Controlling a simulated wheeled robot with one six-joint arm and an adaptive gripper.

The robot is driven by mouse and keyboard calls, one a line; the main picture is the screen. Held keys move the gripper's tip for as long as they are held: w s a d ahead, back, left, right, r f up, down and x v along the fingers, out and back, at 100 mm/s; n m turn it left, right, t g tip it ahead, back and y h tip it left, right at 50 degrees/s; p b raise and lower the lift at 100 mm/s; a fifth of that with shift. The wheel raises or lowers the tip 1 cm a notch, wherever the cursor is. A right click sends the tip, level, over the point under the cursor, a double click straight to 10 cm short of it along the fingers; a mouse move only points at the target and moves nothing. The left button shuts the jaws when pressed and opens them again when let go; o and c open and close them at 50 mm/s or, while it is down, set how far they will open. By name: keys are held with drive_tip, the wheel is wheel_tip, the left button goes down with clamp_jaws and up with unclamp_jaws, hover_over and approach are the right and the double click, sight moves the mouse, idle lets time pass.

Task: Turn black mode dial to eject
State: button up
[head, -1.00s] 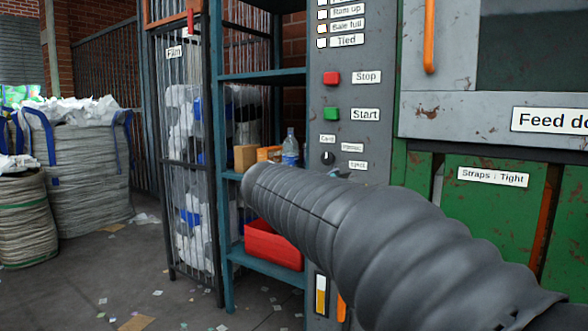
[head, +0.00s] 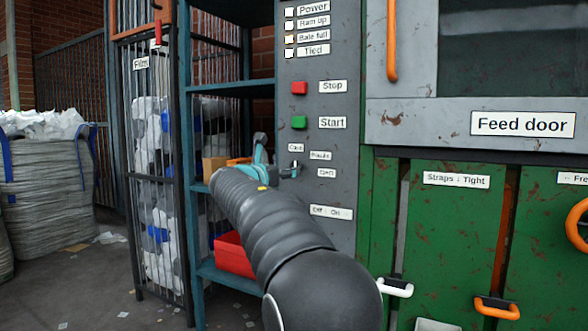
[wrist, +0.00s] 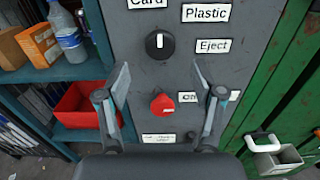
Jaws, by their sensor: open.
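The black mode dial (wrist: 159,45) is on the grey control panel (wrist: 240,20), with a white mark on its face pointing roughly up. The Card label (wrist: 150,3) is above left of it, the Plastic label (wrist: 206,13) above right, and the Eject label (wrist: 213,46) to its right. My gripper (wrist: 160,72) is open and empty in the wrist view, its fingertips on either side and lower than the dial in the picture, not closed on it. In the head view my gripper (head: 291,170) is at the panel beside these labels and largely hides the dial.
A red knob (wrist: 162,105) sits below the dial, between my fingers in the wrist view. Red Stop (head: 299,88) and green Start (head: 299,122) buttons are above. A shelf on the left holds a bottle (wrist: 65,32) and red bin (wrist: 85,103). Green feed-door panels stand right.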

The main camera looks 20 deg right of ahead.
drive_tip(key=x, duration=0.6)
drive_tip(key=shift+w+d, duration=0.2)
drive_tip(key=shift+d, duration=0.1)
drive_tip(key=c, duration=1.1)
